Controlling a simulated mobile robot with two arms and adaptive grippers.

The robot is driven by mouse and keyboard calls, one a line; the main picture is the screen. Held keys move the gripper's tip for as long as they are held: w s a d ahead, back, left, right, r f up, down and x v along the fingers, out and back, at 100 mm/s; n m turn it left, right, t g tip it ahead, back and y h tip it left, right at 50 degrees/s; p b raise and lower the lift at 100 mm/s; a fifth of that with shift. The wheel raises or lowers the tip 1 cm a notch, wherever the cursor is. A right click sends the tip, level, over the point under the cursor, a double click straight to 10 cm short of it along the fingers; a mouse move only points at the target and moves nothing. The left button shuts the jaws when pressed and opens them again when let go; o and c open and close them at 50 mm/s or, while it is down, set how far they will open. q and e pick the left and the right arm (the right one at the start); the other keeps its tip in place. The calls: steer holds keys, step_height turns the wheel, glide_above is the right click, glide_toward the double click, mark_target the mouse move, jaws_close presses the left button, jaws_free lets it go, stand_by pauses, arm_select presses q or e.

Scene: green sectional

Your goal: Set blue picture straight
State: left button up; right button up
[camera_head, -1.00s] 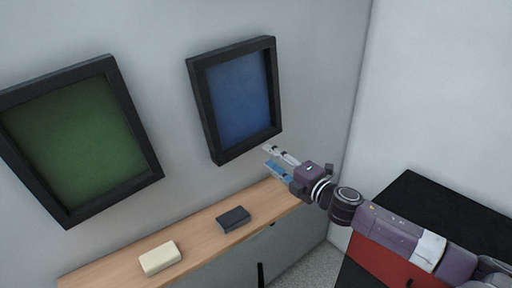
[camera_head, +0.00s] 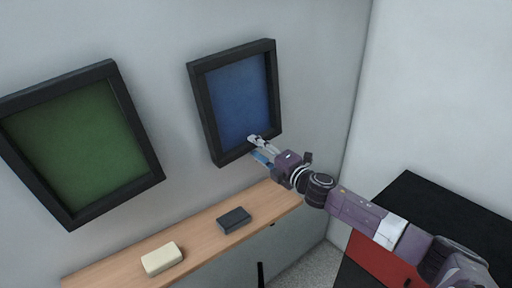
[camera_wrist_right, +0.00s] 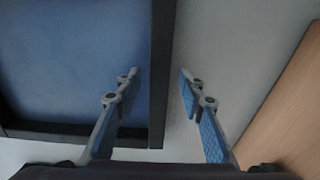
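The blue picture (camera_head: 240,98), in a thick dark frame, hangs on the grey wall in the head view. I cannot tell its exact tilt from this angle. My right gripper (camera_head: 253,146) is at its bottom edge, coming from the lower right. In the right wrist view the gripper (camera_wrist_right: 158,73) is open, with one finger over the blue face (camera_wrist_right: 70,60) and the other beyond the dark frame bar (camera_wrist_right: 161,85), over bare wall. The bar lies between the fingers; contact cannot be made out. My left gripper is out of view.
A green picture (camera_head: 78,145) in a dark frame hangs to the left. Below is a wooden shelf top (camera_head: 198,238) with a dark block (camera_head: 234,219) and a cream block (camera_head: 161,259). A black and red unit (camera_head: 440,215) stands at the right.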

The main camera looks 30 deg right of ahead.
steer(key=shift+w, duration=0.2)
steer(key=shift+c, duration=0.3)
jaws_close()
